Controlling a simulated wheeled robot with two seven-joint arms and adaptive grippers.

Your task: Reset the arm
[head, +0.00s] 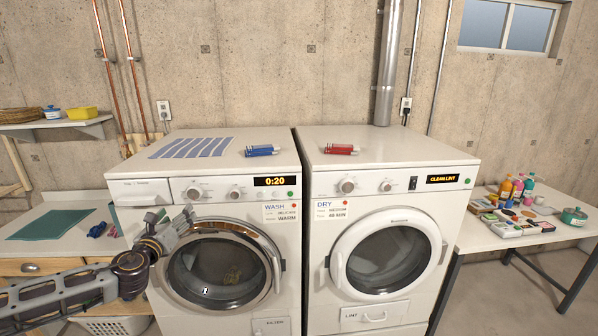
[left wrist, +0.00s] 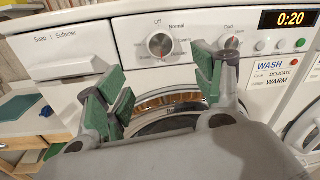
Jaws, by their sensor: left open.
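My left arm comes in from the left in the head view. My left gripper (head: 172,218) is in front of the washer (head: 145,190), near the upper left of its round door (head: 222,265). In the left wrist view my left gripper (left wrist: 158,85) is open, with green pads apart and nothing between them. Behind it are the washer's control panel (left wrist: 135,35), with two knobs, and the top of the door. The washer display (head: 270,182) reads 0:20. My right gripper is not in view.
The dryer (head: 395,150) stands at the right, its display (head: 442,179) reading CLEAN LINT. A striped cloth (head: 192,148), a blue item (head: 262,151) and a red item (head: 342,149) lie on top. A side table (head: 480,238) holds bottles and boxes. A counter (head: 40,248) is at left.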

